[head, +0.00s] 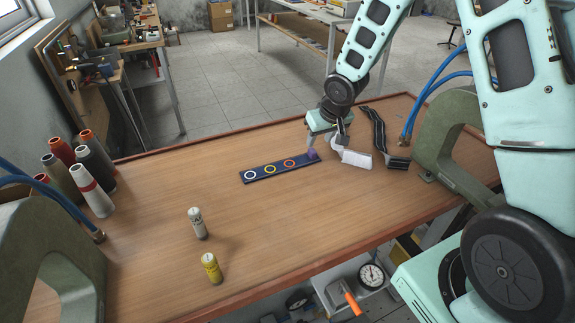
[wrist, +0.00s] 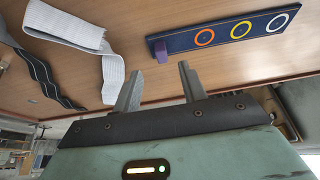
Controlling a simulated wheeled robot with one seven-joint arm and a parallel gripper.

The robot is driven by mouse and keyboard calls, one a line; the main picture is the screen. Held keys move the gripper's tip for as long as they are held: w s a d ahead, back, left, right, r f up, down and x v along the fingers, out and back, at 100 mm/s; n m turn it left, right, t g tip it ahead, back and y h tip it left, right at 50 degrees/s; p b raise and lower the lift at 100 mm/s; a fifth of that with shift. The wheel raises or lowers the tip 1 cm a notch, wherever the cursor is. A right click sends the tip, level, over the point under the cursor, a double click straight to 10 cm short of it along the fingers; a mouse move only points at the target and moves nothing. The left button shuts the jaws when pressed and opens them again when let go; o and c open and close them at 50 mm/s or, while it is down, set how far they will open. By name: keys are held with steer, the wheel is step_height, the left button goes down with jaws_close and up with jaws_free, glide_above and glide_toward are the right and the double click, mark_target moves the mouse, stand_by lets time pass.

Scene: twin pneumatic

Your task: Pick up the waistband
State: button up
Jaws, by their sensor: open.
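Two bands lie on the table, and I cannot tell for sure which is the waistband. One is a white ribbed elastic band (head: 357,159), folded flat with a loose tail, just right of my gripper (head: 325,148). In the wrist view the white band (wrist: 66,29) is at upper left, its tail hanging toward the left finger. The other is a black band with pale stripes (head: 377,135), farther right; it is at far left in the wrist view (wrist: 38,68). My gripper is open, its fingertips (wrist: 160,72) apart with nothing between them, low over the table.
A dark blue board (head: 260,173) with white, yellow and orange rings lies left of my gripper. A purple block (head: 312,154) sits at its right end, close to the fingers. Spools (head: 97,196), white (head: 198,223) and yellow (head: 211,268) cylinders stand left. Green machine frames (head: 450,125) flank the table.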

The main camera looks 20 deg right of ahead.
mark_target(313, 151)
steer(key=shift+p+x, duration=0.7)
steer(key=shift+x, duration=2.8)
steer(key=shift+w+a+r, duration=0.1)
steer(key=shift+w, duration=0.05)
jaws_close()
